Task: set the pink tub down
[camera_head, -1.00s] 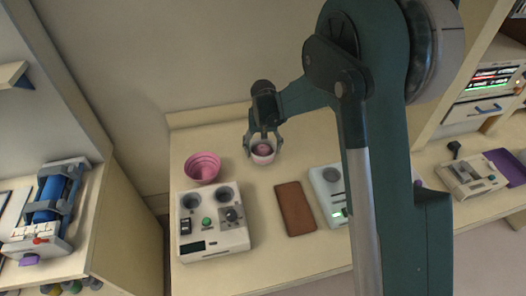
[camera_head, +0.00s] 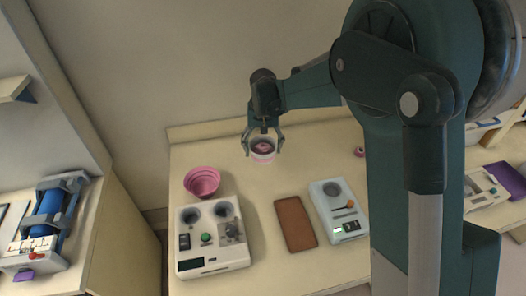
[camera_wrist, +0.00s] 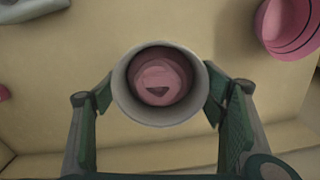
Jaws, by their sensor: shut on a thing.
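My gripper (camera_head: 263,143) is shut on a small round tub (camera_head: 263,157) with a pale rim and pink colouring, near the back of the table. In the wrist view the tub (camera_wrist: 120,90) sits upright between the two fingers of my gripper (camera_wrist: 160,100), with a rounded pink thing (camera_wrist: 160,78) inside it. The table top lies beneath the tub. I cannot tell whether the tub's base touches it.
A larger ridged pink bowl (camera_head: 201,182) stands left of the tub. In front are a white console (camera_head: 213,258), a brown pad (camera_head: 295,223) and a pale device (camera_head: 350,226). A small pink thing (camera_head: 360,152) lies to the right. Bare table surrounds the tub.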

